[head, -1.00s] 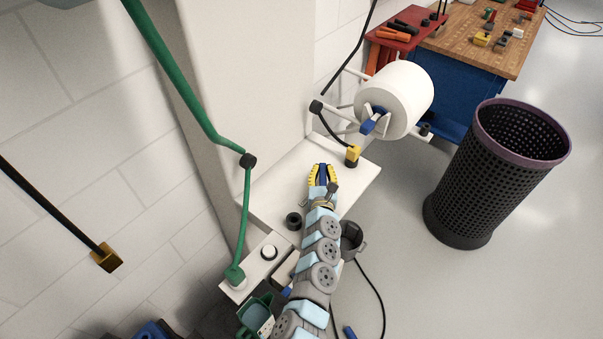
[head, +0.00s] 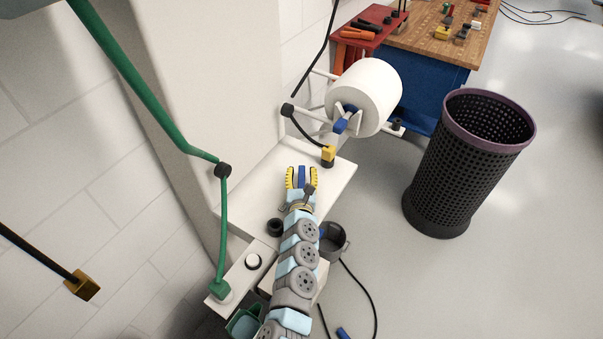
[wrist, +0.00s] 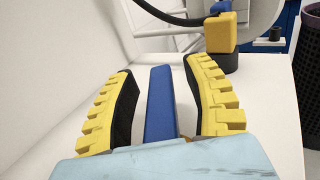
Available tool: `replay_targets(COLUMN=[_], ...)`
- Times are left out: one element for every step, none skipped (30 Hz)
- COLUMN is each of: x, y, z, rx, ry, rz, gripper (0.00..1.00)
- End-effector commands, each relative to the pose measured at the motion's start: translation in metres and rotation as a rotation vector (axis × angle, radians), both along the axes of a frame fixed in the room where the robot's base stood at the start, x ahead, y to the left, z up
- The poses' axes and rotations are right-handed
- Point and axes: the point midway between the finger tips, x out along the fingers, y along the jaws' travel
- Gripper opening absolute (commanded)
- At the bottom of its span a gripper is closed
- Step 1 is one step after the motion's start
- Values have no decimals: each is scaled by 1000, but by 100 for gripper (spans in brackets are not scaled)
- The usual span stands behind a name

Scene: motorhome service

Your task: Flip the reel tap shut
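The hose reel (head: 372,90) is a white drum on a white frame at the wall. A blue lever-like part (head: 341,125) sits at its near side; I cannot tell for sure that it is the tap. A yellow block (head: 328,153) on a black base stands on the white ledge below, and it shows at the top of the wrist view (wrist: 220,33). My gripper (head: 302,172) is over the ledge, short of the yellow block, with its yellow fingers apart. A blue bar (wrist: 159,105) lies between the fingers, with gaps on both sides; whether it belongs to the gripper is unclear.
The white ledge (head: 335,185) carries a black ring (head: 275,227). A green pipe (head: 222,230) runs down at the left. A grey cup (head: 333,240) is right of my arm. A black perforated bin (head: 465,165) stands on open floor at right, with a workbench (head: 440,40) behind.

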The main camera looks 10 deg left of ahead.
Motion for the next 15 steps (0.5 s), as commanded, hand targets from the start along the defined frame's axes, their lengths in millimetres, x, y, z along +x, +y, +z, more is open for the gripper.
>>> replay_targets(x=[0, 0, 0, 0, 0, -1, -2, -3, -4, -5, -6, -8, -10, -12, -14], y=[0, 0, 0, 0, 0, 0, 0, 0, 0, 0, 0, -1, -2, -1, -2], z=[0, 0, 1, 1, 1, 0, 0, 0, 0, 0, -1, -2, -2, -3, -3], rx=[0, 0, 0, 1, 1, 1, 1, 1, 2, 1, 2, 0, 0, 1, 3], ry=[-1, -1, -1, -1, -1, -1, -1, -1, -2, -2, -2, -1, 0, 0, 1], rz=[0, 0, 0, 0, 0, 0, 0, 1, 1, 1, 1, 0, -1, -1, -1], gripper=[50, 50, 50, 50, 50, 50, 50, 50, 50, 50, 50, 50, 50, 50, 50])
